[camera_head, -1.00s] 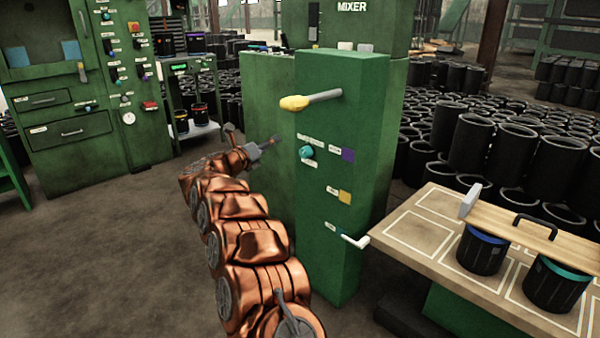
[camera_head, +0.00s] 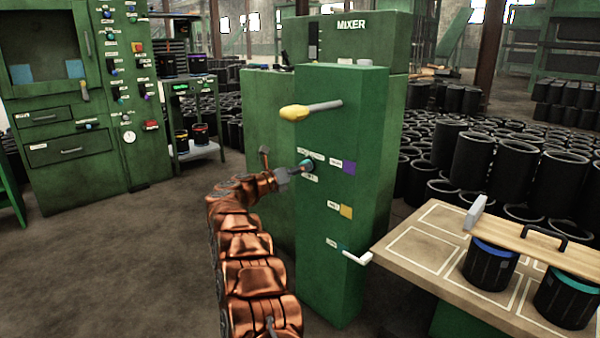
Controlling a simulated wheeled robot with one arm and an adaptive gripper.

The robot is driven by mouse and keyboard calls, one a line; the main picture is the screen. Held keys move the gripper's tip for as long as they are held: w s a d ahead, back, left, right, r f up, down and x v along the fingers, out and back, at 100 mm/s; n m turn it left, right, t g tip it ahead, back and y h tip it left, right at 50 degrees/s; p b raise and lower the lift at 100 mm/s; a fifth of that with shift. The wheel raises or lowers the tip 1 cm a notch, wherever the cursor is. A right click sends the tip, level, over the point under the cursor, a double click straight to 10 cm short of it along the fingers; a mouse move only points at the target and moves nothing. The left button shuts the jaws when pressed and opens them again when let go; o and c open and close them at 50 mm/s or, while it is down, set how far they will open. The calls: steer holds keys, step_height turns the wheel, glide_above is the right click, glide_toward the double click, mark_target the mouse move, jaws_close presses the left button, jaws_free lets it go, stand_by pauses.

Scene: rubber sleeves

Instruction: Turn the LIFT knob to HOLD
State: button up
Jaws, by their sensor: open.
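A teal knob (camera_head: 308,162) sits on the front of the green mixer cabinet (camera_head: 345,110), with small labels above and below it that are too small to read. It is the only round knob I make out on this face, and I cannot confirm its lettering or pointer setting. My gripper (camera_head: 301,167) comes in from the left at the knob's height. Its jaws are open, with the fingertips at the knob's left side and partly covering it. I cannot tell whether they touch it or stand just in front.
A yellow-gripped lever (camera_head: 308,110) sticks out above the knob. A white crank handle (camera_head: 356,258) juts out low on the cabinet. A wooden table (camera_head: 420,245) with black sleeves stands at the right. A green control cabinet (camera_head: 90,165) is at the left, with open floor between.

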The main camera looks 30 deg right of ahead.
steer(key=shift+w+d, duration=0.1)
steer(key=shift+d, duration=0.05)
steer(key=c, duration=1.1)
